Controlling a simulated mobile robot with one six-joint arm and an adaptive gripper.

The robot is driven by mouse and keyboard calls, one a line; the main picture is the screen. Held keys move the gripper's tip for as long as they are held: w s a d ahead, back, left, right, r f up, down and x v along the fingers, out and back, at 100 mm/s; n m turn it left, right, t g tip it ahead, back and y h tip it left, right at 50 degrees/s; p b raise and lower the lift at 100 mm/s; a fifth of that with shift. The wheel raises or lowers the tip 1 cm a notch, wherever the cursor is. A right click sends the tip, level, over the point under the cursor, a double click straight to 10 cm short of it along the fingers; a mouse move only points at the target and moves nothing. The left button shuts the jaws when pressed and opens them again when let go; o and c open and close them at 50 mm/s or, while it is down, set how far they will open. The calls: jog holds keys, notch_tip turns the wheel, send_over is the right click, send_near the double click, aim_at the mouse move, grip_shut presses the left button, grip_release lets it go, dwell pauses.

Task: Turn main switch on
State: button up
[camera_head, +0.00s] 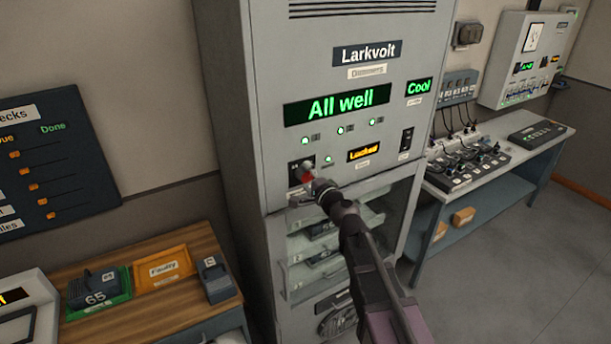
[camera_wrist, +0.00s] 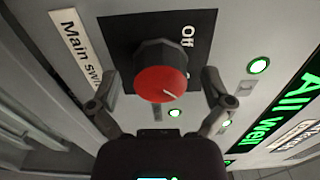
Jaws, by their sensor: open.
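The main switch is a red round knob on a black plate, seen in the wrist view (camera_wrist: 162,72); it also shows in the head view (camera_head: 308,177). An "Off" mark is on the plate above right of the knob, and a "Main sw..." label (camera_wrist: 78,45) is at its left. A short white line shows on the knob's red face. My gripper (camera_wrist: 160,86) is open, with one finger on each side of the knob and a visible gap to it. In the head view my gripper (camera_head: 318,186) partly hides the switch.
The grey Larkvolt cabinet (camera_head: 226,120) shows "All well" (camera_head: 341,106), "Cool" and an amber "Locked" display (camera_head: 364,151). Several green lamps are lit. A black rocker switch (camera_head: 407,138) is right of the display. A wooden bench (camera_head: 195,245) stands at the left.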

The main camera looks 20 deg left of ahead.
jog(key=v, duration=1.1)
jog(key=shift+s, duration=0.15)
jog(key=shift+d, duration=0.1)
jog(key=s+d+f+n+g+h+b, duration=0.35)
jog(key=d+f+n+g+h, duration=0.35)
jog(key=d+f, duration=0.85)
jog(key=s+d+f+g+h+b, duration=0.1)
jog(key=s+d+f+h, duration=0.1)
jog(key=d, duration=0.4)
jog(key=s+d+f+g+h+b, duration=0.1)
jog(key=s+d+f+g+h, duration=0.1)
jog(key=d+f, duration=0.2)
jog(key=s+d+f+n+g+h+b, duration=0.1)
jog(key=s+d+f+h, duration=0.1)
jog(key=d, duration=0.7)
jog(key=shift+f+g+h, duration=0.3)
jog(key=shift+f+h, duration=0.1)
jog(key=shift+f, duration=0.4)
jog(key=shift+w, duration=0.1)
